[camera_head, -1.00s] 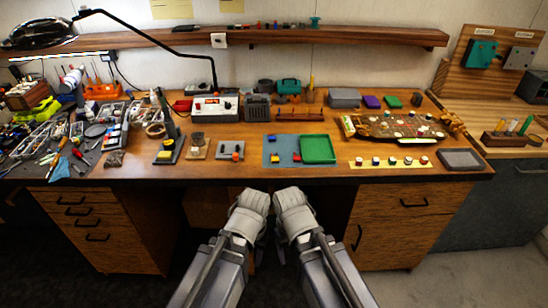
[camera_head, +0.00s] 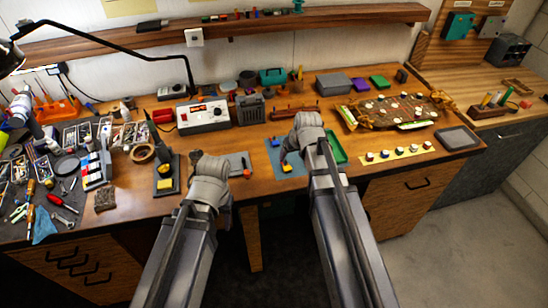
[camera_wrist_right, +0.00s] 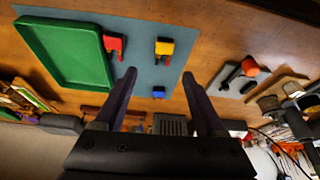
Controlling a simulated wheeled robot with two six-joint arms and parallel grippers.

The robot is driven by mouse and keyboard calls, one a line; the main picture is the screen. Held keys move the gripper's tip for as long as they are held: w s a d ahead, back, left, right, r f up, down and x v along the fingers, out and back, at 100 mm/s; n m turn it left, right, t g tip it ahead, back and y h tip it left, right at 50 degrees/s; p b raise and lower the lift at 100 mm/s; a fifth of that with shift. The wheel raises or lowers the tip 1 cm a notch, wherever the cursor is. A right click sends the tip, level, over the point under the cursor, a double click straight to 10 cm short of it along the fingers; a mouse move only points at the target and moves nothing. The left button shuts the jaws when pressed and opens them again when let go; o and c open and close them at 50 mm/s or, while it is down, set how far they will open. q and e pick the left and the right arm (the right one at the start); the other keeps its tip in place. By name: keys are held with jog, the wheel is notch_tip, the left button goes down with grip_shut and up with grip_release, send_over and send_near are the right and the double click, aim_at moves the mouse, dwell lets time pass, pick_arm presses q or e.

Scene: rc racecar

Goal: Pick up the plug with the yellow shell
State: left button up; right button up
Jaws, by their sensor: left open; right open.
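The plug with the yellow shell (camera_head: 287,168) lies on a blue-grey mat at the near left, beside my right gripper in the head view. In the right wrist view the yellow plug (camera_wrist_right: 164,47) has a dark part and sits just beyond my open fingertips (camera_wrist_right: 159,74), apart from them. A red plug (camera_wrist_right: 113,43) lies beside it, close to the green tray. A small blue plug (camera_wrist_right: 158,92) shows between my fingers. My right gripper (camera_head: 305,130) is over the mat, its fingers mostly hidden in the head view. My left gripper (camera_head: 210,170) is at the front bench edge, open.
The green tray (camera_wrist_right: 48,55) borders the mat (camera_wrist_right: 145,75). A grey block with an orange-red knob (camera_head: 246,173) lies between the grippers. A soldering station (camera_head: 203,116) and tools stand behind and left. A yellow strip with several buttons (camera_head: 395,155) lies to the right.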

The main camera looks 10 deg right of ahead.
aim_at(286, 165)
jog(key=shift+b+x, duration=0.8)
jog(key=shift+w+f+b, duration=0.35)
jog(key=shift+f+b, duration=0.2)
jog(key=b+x, duration=0.4)
jog(key=x, duration=0.1)
jog(key=shift+s+a+f+b, duration=0.1)
jog(key=shift+s+a+b, duration=0.05)
jog(key=shift+a+b, duration=0.25)
grip_shut()
